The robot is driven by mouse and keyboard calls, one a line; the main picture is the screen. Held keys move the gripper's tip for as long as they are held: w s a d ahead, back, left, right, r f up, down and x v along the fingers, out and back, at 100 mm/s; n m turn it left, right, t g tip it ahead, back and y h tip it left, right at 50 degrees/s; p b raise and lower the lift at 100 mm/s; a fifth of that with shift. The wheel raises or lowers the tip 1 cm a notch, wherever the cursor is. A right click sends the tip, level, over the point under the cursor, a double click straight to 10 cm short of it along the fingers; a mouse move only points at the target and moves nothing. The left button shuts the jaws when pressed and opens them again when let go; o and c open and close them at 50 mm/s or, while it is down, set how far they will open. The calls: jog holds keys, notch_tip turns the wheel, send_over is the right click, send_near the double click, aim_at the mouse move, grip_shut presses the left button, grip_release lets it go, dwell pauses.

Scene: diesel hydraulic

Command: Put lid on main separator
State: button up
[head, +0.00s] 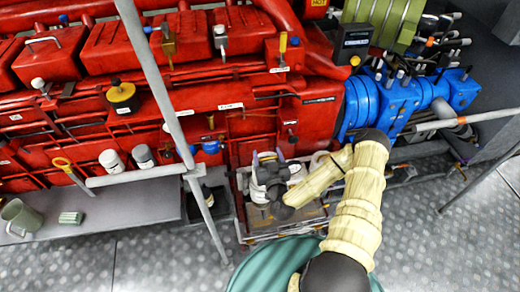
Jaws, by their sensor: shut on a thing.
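My gripper (268,162) is over the separator unit beside the red engine, below the engine's right end. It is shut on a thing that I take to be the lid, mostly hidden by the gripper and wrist. The lid's shape and tilt cannot be made out. The main separator appears to be the unit on a metal tray-like base (252,226) on the floor, partly covered by my gripper and forearm. Its open top is hidden, and I cannot tell whether the lid touches it.
The red engine (120,60) and blue pump block (385,105) stand behind. A grey railing (165,85) crosses left of my gripper. A grey bench (130,203) holds a mug (22,216) and white-capped jars (112,162). The patterned floor (170,255) is clear at lower left.

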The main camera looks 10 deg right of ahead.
jog(key=w+f+n+y+b, duration=0.3)
jog(key=w+f+b, duration=0.8)
jog(key=b, duration=1.4)
jog(key=shift+w+a+g+y+b, duration=0.3)
jog(key=shift+w+y+b, duration=0.15)
jog(key=shift+y, duration=0.35)
jog(key=shift+f, duration=0.1)
notch_tip(320, 180, down, 8)
jog(key=b, duration=0.7)
jog(key=shift+b, duration=0.3)
jog(key=shift+f+b, duration=1.4)
jog(key=shift+b, duration=0.25)
dwell(0.7)
jog(key=o, duration=1.6)
jog(key=shift+s, duration=0.1)
